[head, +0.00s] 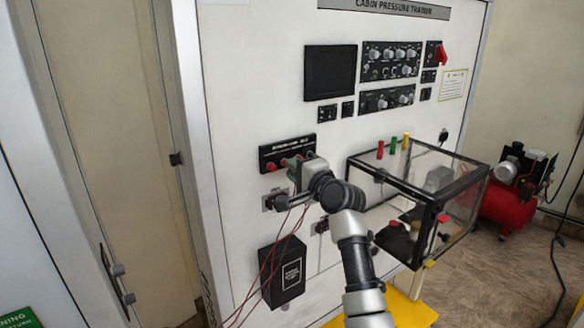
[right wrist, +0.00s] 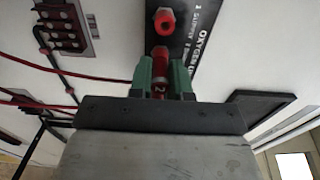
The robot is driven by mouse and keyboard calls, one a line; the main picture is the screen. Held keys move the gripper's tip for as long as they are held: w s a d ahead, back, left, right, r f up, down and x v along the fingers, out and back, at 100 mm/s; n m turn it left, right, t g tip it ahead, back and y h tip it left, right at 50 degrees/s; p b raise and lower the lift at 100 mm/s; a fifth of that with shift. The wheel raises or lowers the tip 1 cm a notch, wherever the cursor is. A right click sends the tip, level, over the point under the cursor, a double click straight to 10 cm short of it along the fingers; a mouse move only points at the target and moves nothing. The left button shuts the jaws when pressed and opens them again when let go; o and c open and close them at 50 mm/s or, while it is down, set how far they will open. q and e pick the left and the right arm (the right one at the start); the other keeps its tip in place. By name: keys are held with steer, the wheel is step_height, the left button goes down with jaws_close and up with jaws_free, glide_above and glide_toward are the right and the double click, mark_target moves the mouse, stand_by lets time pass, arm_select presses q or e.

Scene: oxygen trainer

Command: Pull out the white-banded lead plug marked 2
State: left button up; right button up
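The red plug marked 2 (right wrist: 158,90) shows in the right wrist view, between the green fingertips of my right gripper (right wrist: 161,76). The fingers are close against both sides of it, and its far end is at the black oxygen panel (right wrist: 205,40). No white band can be made out clearly. A second red fitting (right wrist: 165,22) sits farther along this panel. In the head view my right gripper (head: 297,172) is at the small black panel with red fittings (head: 275,155), and hides part of it. My left gripper is not in view.
Red leads (head: 262,265) hang below my right gripper, past a black box (head: 283,270). A clear, black-framed chamber (head: 435,205) juts out right of my right arm. A red compressor (head: 508,202) stands on the floor at right.

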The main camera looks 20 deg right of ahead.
jaws_close()
steer(key=shift+s+d+f, duration=0.1)
steer(key=shift+s, duration=0.05)
steer(key=shift+v, duration=2.4)
